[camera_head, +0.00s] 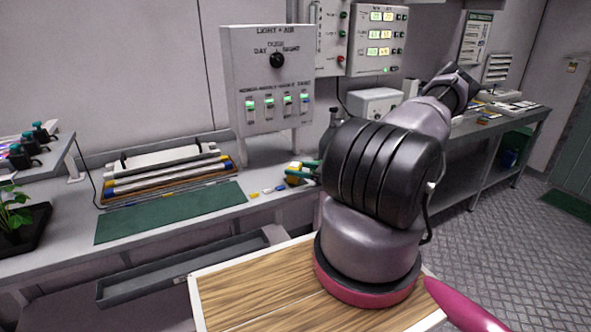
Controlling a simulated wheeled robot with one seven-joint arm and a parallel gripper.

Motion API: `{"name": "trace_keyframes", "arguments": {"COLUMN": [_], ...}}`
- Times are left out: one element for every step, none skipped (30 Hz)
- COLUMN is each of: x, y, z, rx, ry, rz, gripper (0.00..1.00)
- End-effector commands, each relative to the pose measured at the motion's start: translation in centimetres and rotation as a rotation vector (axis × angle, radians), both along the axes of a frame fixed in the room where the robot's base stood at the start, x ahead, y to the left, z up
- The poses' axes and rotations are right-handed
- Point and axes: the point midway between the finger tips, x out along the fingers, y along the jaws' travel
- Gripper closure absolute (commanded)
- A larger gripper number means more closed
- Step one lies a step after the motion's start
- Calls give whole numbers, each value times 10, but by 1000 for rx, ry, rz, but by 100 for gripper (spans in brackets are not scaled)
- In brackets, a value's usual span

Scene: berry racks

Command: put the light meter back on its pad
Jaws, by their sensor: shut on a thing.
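My gripper (304,171) shows as two teal fingers reaching left from behind the black ribbed joint of my arm. The fingers are closed on a small yellow and white thing, which looks like the light meter (292,174). It is over the bench, below and right of the light control box; I cannot tell whether it touches the bench top. Several small coloured pieces (266,190), yellow, blue and whitish, lie on the bench just left of it. A green mat (170,213) lies farther left. I cannot tell which is the meter's pad. My arm hides the wrist.
The light control box (268,75) stands on legs on the bench (262,158). A rack of tubes (168,172) sits behind the mat. A potted plant (15,212) is at far left. A grey tray (185,267) hangs below the front edge. My wooden deck is in front.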

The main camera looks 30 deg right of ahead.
Motion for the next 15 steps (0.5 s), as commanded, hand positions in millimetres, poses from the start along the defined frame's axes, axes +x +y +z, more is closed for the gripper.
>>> {"name": "trace_keyframes", "arguments": {"x": [0, 0, 0, 0, 0, 0, 0, 0, 0, 0, 0, 0, 0, 0, 0], "y": [0, 0, 0, 0, 0, 0, 0, 0, 0, 0, 0, 0, 0, 0, 0], "z": [0, 0, 0, -1, -2, -2, -2, -2, -2, -2, -2, -2, -2, -2, -1], "rx": [0, 0, 0, 0, 0, 0, 0, 0, 0, 0, 0, 0, 0, 0, 0], "ry": [0, 0, 0, 0, 0, 0, 0, 0, 0, 0, 0, 0, 0, 0, 0], "rz": [0, 0, 0, 0, 0, 0, 0, 0, 0, 0, 0, 0, 0, 0, 0], "gripper": [100, 100, 100, 100, 100, 15, 15, 15, 15, 15, 15, 15, 15, 15, 15]}}
